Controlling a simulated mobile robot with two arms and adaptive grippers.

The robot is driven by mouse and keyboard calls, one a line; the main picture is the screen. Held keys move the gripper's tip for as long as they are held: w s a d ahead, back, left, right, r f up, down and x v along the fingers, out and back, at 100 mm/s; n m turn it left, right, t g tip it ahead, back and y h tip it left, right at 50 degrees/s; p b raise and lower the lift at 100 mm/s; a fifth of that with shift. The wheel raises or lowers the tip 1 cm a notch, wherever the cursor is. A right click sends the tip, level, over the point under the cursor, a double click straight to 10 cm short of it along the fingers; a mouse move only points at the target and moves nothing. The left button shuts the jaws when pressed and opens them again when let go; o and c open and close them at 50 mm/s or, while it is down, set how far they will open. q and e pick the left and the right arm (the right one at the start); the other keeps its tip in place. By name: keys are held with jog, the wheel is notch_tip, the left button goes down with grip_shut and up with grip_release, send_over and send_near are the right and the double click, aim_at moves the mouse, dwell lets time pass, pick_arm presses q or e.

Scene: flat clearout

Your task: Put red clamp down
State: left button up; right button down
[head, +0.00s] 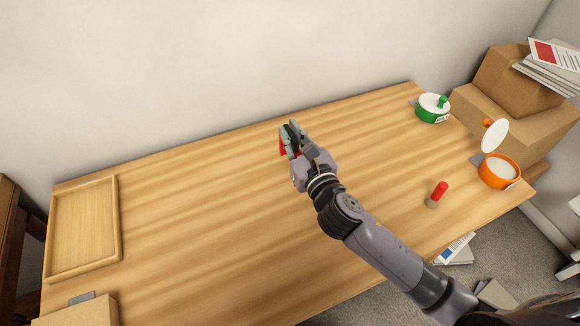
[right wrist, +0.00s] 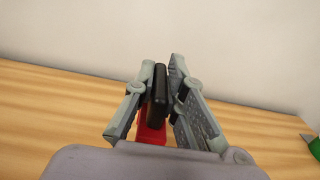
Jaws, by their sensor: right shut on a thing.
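The red clamp shows as a red part (head: 283,147) beside my right gripper in the head view. My right gripper (head: 291,128) is over the back middle of the wooden table and is shut on the clamp. In the right wrist view the red part of the clamp (right wrist: 152,134) and a black part stand between the two grey fingers of the gripper (right wrist: 161,72). The fingers hide much of the clamp. I cannot tell whether it touches the table. My left gripper is not in view.
A shallow wooden tray (head: 118,222) lies at the table's left end. The table's middle left is clear. Cardboard boxes (head: 520,126) stand beyond the right edge.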

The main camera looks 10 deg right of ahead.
notch_tip(320, 180, down, 9)
jog(key=b, duration=0.3)
jog(key=shift+f, duration=0.15)
jog(key=c, duration=1.7)
grip_release()
jog(key=shift+o, duration=0.2)
